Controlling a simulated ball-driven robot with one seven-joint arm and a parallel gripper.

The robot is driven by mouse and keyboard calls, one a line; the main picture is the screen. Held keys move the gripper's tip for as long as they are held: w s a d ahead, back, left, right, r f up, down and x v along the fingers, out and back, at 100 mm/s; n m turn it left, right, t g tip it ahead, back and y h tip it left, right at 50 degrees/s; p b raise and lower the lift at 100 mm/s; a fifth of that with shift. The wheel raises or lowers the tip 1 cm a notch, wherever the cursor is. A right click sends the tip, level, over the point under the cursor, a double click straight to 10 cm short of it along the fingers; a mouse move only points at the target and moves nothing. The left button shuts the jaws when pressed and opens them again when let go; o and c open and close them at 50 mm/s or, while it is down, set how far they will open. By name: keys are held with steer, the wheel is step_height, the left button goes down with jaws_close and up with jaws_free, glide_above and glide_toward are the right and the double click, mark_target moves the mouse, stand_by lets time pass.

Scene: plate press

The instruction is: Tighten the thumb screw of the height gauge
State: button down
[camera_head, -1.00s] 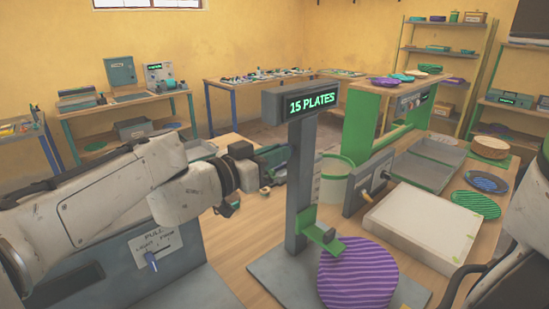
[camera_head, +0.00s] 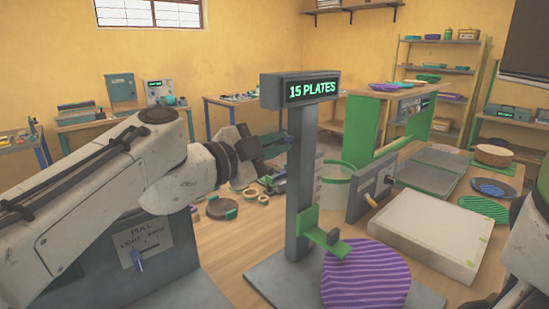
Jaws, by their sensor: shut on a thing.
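The height gauge is a grey upright post (camera_head: 303,165) with a "15 PLATES" sign on top. A purple striped plate (camera_head: 366,275) lies beneath the bracket. My gripper (camera_head: 278,145) reaches in from the left to the post's left edge, higher in the picture than the bracket. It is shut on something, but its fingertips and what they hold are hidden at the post. I cannot make out the thumb screw itself.
A white slab (camera_head: 432,232) and a grey box with a lever (camera_head: 376,187) stand right of the gauge. A green-rimmed bin (camera_head: 335,185) is behind it. Several rolls lie behind my arm. A grey cabinet with a "PULL" label (camera_head: 145,243) stands at front left.

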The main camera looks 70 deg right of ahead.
steer(key=shift+f+m+b, duration=0.15)
steer(key=shift+m+b, duration=1.5)
steer(key=shift+m, duration=0.2)
steer(key=shift+f+m+b, duration=0.1)
steer(key=shift+m+b, duration=1.55)
steer(key=shift+m, duration=0.2)
steer(key=shift+a, duration=0.1)
steer(key=c, duration=1.2)
jaws_free()
steer(key=shift+r, duration=0.1)
steer(key=v, duration=1.1)
